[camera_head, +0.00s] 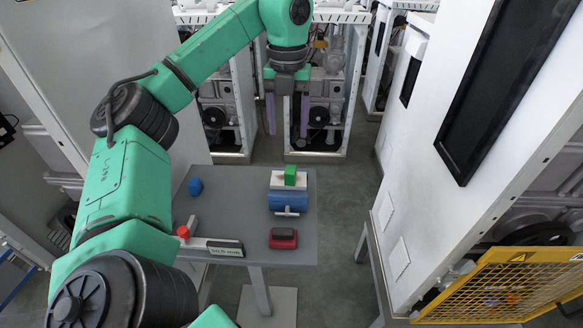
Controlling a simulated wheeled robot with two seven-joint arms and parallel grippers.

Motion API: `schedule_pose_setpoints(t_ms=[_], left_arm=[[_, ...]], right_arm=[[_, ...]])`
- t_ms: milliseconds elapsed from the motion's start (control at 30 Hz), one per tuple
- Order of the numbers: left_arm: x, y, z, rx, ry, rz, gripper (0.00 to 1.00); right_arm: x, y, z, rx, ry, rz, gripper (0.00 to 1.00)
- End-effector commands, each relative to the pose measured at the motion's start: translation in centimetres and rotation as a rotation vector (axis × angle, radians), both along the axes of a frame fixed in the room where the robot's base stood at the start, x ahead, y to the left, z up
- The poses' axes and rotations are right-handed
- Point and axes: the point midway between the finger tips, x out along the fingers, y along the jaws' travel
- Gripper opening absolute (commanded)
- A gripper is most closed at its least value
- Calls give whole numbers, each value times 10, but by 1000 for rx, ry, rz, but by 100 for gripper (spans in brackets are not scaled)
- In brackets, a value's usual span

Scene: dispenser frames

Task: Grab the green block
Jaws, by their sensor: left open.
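The green block (290,175) stands upright on a pale flat piece on top of a blue object (287,201) on the grey table. My left arm comes in from the left and reaches across the top of the picture. My left gripper (287,116) points down with its two fingers apart and nothing between them. In the picture it shows above the green block and apart from it. The green block is fully in view. My right gripper is not in view.
The grey table (254,247) also holds a small blue object (196,187), a red and black block (283,238) and a red-ended part (183,231) by a labelled bar. White machine cabinets stand behind and at the right. A yellow mesh guard (505,285) is at lower right.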

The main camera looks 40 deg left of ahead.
Motion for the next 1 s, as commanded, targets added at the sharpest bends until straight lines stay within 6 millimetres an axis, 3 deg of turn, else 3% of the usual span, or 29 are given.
schedule_pose_setpoints(t_ms=[33,100,267,467,600,833,867,1000], left_arm=[[-1,0,-20,0,4,-1,68],[-1,0,-37,1,6,0,68],[-1,0,-67,1,3,-1,68],[3,-2,-93,0,4,-2,68],[4,-2,-120,0,2,-2,68],[5,-3,-129,-1,-1,-2,68],[5,-3,-129,-1,-1,-2,64],[5,-3,-128,-1,-1,-2,11]], right_arm=[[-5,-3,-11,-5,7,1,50],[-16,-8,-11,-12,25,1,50],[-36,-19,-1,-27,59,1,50],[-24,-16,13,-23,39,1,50],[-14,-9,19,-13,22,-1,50],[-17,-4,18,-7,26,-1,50],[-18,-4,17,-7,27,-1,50],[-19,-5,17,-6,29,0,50]])
